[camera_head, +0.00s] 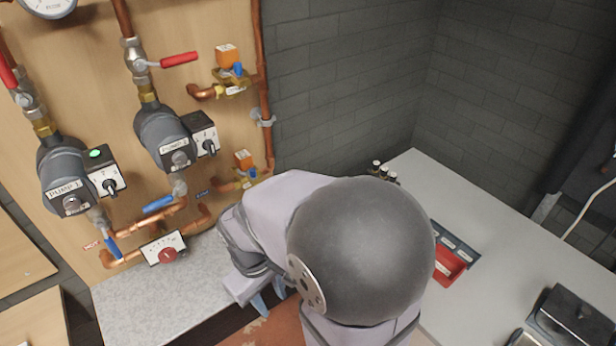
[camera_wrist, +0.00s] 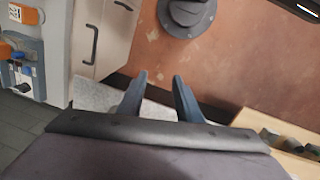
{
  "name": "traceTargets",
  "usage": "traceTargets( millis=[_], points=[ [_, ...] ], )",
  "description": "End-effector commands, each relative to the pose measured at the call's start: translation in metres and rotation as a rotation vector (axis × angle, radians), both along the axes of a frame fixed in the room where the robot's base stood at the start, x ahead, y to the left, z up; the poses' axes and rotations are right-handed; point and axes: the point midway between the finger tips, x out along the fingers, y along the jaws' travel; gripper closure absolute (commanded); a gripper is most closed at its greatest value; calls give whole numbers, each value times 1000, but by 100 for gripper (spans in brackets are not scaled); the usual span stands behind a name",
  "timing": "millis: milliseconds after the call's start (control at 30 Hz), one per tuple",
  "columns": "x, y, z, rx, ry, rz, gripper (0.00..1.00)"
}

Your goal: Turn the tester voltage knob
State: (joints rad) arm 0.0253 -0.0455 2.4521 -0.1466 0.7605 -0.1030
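My gripper (camera_wrist: 160,75) is open and empty, with its two blue-grey fingers apart over the floor. In the head view my gripper (camera_head: 268,300) points down, right of the small white panel, and my arm hides part of the scene. The white panel (camera_head: 154,251) has a scale and a round red knob (camera_head: 167,254); it sits low on the wooden board, among the copper pipes. I cannot read a tester label on it. In the wrist view a blue-grey device (camera_wrist: 22,68) with a dark knob lies at the left edge, far from my fingers. I cannot tell which is the tester.
Pump 1 (camera_head: 62,175) and a second pump (camera_head: 160,135), with black control boxes, are on the wooden board (camera_head: 110,100). Red and blue valve levers stick out. A grey bench (camera_head: 500,240) at right holds a red tray (camera_head: 450,266) and a black box (camera_head: 570,318).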

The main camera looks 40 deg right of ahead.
Motion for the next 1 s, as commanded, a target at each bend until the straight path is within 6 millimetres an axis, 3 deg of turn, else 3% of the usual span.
traceTargets(
  millis=[33, 167, 300, 500, 600, 800, 1000],
  points=[
    [12, -15, -19, -42, 20, 68, 68],
    [53, -71, -47, -195, 101, 318, 68],
    [103, -147, -74, -396, 250, 611, 68],
    [169, -246, -95, -657, 520, 938, 68],
    [192, -281, -97, -753, 647, 1043, 68],
    [218, -318, -94, -859, 811, 1148, 68],
    [224, -325, -90, -882, 849, 1169, 68]
  ],
)
